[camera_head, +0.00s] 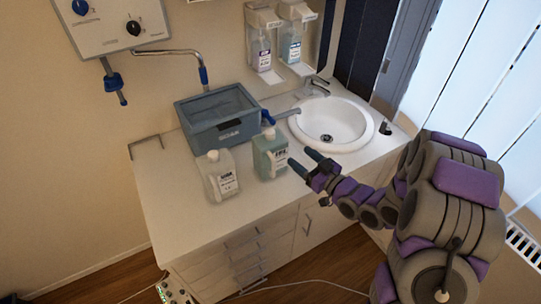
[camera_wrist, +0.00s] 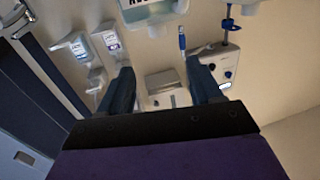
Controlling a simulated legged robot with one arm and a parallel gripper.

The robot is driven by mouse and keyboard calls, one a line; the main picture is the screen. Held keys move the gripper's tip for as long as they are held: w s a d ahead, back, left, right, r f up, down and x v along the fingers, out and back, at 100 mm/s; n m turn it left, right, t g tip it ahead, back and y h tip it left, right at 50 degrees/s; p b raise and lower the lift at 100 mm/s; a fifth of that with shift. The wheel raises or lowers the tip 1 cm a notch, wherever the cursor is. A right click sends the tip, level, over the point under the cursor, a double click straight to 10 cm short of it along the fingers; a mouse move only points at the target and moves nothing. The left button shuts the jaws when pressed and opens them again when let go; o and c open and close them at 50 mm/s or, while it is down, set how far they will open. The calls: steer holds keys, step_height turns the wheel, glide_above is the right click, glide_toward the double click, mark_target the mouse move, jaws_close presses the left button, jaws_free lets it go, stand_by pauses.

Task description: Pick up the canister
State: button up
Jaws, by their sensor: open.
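Two labelled canisters stand upright on the white counter. One is pale and whitish (camera_head: 221,178). I cannot tell which one the task means. My gripper (camera_head: 304,162) is open and empty, just right of the green-tinted canister, with its fingers pointing toward it; a small gap seems to show. In the wrist view, the open fingers (camera_wrist: 162,88) have nothing between them up close. A labelled container (camera_wrist: 150,12) is cut off at the top edge.
A grey lidded box (camera_head: 215,112) stands behind the canisters. A round sink (camera_head: 345,122) with a tap is to the right. Soap dispensers (camera_head: 262,50) and a knobbed panel (camera_head: 108,22) hang on the wall. The counter's left part (camera_head: 170,200) is clear.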

mark_target(273, 135)
steer(key=b+x, duration=0.1)
steer(key=x, duration=0.9)
steer(key=shift+f+b+x, duration=0.2)
steer(key=shift+b+x, duration=0.7)
steer(key=shift+x, duration=1.65)
steer(key=shift+w+a, duration=0.3)
steer(key=shift+w, duration=0.25)
jaws_close()
steer(key=shift+r, duration=0.1)
